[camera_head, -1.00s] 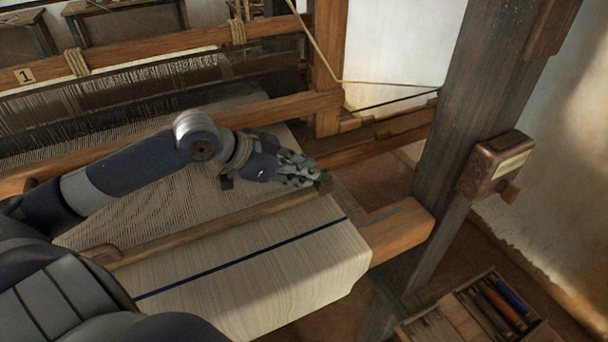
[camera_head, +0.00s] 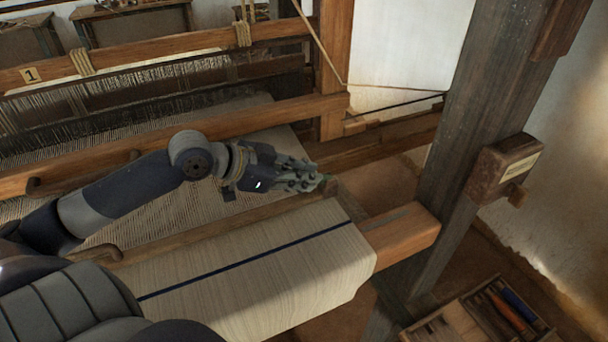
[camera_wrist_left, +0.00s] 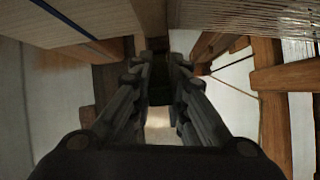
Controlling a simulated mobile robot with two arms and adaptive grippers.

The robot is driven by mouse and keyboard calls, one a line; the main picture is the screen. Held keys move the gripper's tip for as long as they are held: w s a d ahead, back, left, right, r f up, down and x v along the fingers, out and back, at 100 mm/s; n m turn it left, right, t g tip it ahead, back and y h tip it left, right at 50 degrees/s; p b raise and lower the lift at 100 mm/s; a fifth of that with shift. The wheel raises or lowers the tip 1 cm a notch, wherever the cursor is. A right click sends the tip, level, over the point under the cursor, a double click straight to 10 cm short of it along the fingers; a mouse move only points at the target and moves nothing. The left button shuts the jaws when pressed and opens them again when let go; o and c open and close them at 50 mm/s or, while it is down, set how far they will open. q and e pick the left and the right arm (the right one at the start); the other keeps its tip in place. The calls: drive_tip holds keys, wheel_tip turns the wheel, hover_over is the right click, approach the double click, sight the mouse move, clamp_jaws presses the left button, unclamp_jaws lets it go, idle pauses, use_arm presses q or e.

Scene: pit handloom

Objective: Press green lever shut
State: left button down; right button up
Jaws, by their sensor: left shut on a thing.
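My left gripper (camera_head: 318,181) reaches in from the left over the woven cloth, its fingertips at the right end of the wooden bar in front of the warp. A small patch of the green lever (camera_head: 327,179) shows right at the fingertips; the rest of it is hidden by the fingers. The jaws are closed on it. In the left wrist view, the two dark fingers of the left gripper (camera_wrist_left: 160,75) lie to either side of a dark piece, whose colour I cannot make out. My right gripper is not in view.
The cream cloth (camera_head: 250,275) with a blue stripe covers the front beam (camera_head: 402,236). A dark upright post (camera_head: 470,130) with a wooden box (camera_head: 503,168) stands to the right. A tool tray (camera_head: 455,325) is at the lower right. Warp threads lie beneath my left arm.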

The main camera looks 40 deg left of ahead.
use_arm(q)
drive_tip(key=c, duration=1.5)
unclamp_jaws()
drive_tip(key=shift+s+a+r, duration=0.1)
drive_tip(key=shift+s, duration=0.05)
drive_tip(key=shift+v, duration=5.9)
drive_tip(key=shift+s, duration=0.1)
